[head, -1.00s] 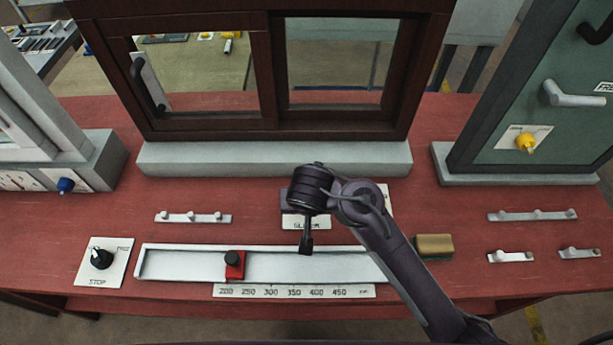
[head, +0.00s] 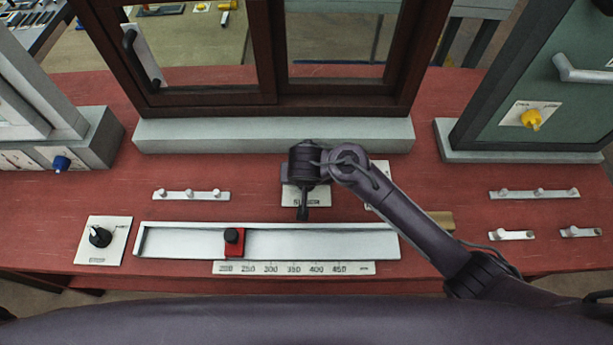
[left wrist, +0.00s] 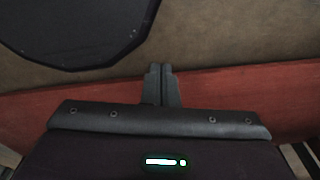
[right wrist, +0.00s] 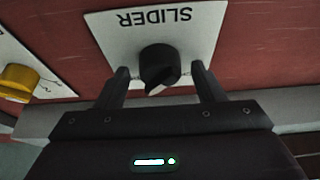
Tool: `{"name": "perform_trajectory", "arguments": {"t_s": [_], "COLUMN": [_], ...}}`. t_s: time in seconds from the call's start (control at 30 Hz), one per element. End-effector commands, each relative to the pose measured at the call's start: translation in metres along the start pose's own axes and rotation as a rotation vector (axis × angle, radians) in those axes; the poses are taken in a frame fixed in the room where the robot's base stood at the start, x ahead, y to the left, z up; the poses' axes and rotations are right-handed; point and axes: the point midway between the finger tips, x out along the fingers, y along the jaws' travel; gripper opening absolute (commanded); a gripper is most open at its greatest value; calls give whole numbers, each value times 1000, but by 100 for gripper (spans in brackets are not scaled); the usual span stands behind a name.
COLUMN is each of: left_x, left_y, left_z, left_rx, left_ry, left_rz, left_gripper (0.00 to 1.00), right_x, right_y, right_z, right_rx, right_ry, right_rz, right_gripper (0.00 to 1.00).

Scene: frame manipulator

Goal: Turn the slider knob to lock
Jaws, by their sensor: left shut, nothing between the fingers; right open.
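The slider knob (right wrist: 160,65) is black and round, on a white plate (right wrist: 205,22) marked SLIDER, in the right wrist view. My right gripper (right wrist: 160,75) is open, with one finger on each side of the knob; I cannot tell whether they touch it. In the head view my right gripper (head: 303,212) points down at the SLIDER plate (head: 318,200) and hides the knob. The plate's lock marking is not readable. My left gripper (left wrist: 160,70) is shut and empty in the left wrist view, near the red table's edge, away from the knob.
A yellow knob (right wrist: 18,78) sits beside the SLIDER plate. In front is a white slider rail (head: 320,243) with a red block (head: 234,243). A dark window frame (head: 270,105) on a grey base (head: 275,135) stands behind. A STOP knob (head: 100,237) is at left.

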Motion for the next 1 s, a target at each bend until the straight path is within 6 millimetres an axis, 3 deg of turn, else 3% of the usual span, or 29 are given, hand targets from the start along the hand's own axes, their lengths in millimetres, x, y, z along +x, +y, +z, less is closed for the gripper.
{"name": "perform_trajectory", "arguments": {"t_s": [0.1, 0.43, 0.73, 1.0], "left_x": [0, 0, -5, -22], "left_y": [0, 2, 2, 1], "left_z": [3, 19, 18, 14], "left_rx": [0, -2, -3, -3], "left_ry": [-5, -28, -28, -25], "left_rz": [0, 3, 2, 2], "left_gripper": [0, 0, 0, 0], "right_x": [0, 0, -2, -4], "right_y": [0, 0, 0, 2], "right_z": [0, 0, 0, -1], "right_rx": [0, -1, -36, -185], "right_ry": [0, 0, 0, -1], "right_rz": [0, 0, -15, -76], "right_gripper": [59, 17, 17, 17]}}
